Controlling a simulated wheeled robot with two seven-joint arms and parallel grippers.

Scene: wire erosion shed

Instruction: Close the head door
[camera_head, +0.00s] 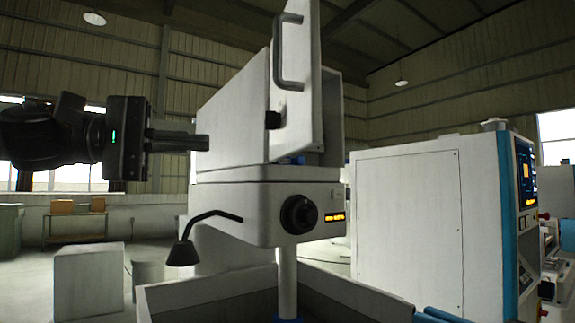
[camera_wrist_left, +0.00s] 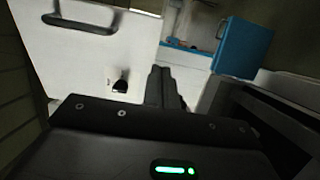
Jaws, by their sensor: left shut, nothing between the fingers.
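The white head door (camera_head: 305,95) stands ajar on the front of the machine head (camera_head: 232,115), with a gap on its right side. It carries a dark bar handle (camera_head: 288,52) and a small black knob below. In the left wrist view the door panel (camera_wrist_left: 75,60) fills the upper left, with the handle (camera_wrist_left: 85,24) near its top and the knob (camera_wrist_left: 121,85) lower down. My left gripper (camera_head: 205,142) is shut and empty, left of the door, in front of the head's left side in the picture. Its fingers (camera_wrist_left: 165,85) show beside the panel. Contact cannot be told.
Below the door are a dial (camera_head: 299,214), a small orange display (camera_head: 335,218) and a black lever (camera_head: 190,245) jutting left. A white cabinet with a blue edge (camera_head: 425,225) stands at right. A pale block (camera_head: 88,283) stands lower left. Open air surrounds my left arm.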

